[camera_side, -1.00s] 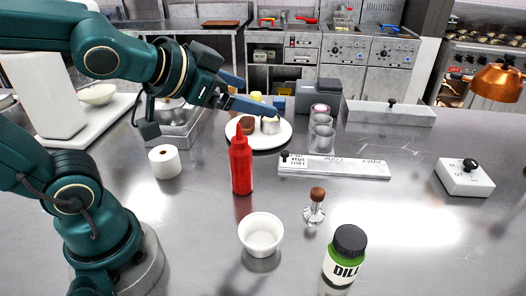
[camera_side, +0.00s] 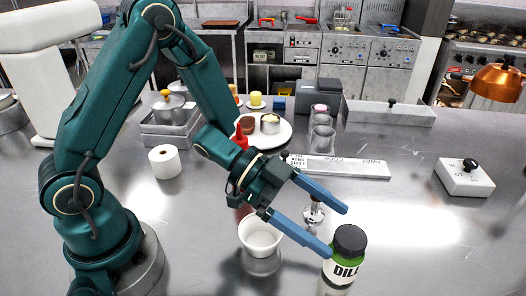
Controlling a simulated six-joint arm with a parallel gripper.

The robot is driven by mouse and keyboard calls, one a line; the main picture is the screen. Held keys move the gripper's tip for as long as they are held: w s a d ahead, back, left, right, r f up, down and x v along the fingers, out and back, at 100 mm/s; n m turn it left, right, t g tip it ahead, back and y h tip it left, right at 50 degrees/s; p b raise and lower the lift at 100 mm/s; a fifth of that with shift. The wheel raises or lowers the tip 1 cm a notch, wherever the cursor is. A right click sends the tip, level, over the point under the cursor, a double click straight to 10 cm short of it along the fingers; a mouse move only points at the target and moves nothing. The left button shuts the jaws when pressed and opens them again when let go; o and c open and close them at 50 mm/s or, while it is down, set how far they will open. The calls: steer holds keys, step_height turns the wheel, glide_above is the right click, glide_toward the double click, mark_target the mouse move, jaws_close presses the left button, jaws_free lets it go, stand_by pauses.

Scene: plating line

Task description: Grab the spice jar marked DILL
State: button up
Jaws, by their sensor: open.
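The spice jar marked DILL (camera_side: 343,268) stands upright on the steel counter at the lower right, with a black lid, a green body and a white label. My gripper (camera_side: 338,230) is open and empty. Its two blue fingers point right toward the jar. The lower finger's tip shows right beside the jar's upper left side; I cannot tell if it touches. The upper finger's tip is above and behind the jar's lid in the picture.
A white bowl (camera_side: 259,238) stands left of the jar, below my gripper. A stamp-like metal tool (camera_side: 314,214) shows between the fingers. My arm mostly hides a red bottle (camera_side: 242,138). The counter right of the jar is clear.

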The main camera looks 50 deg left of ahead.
mark_target(339, 232)
steer(key=shift+x, duration=2.55)
steer(key=shift+f, duration=0.1)
steer(key=c, duration=1.4)
jaws_close()
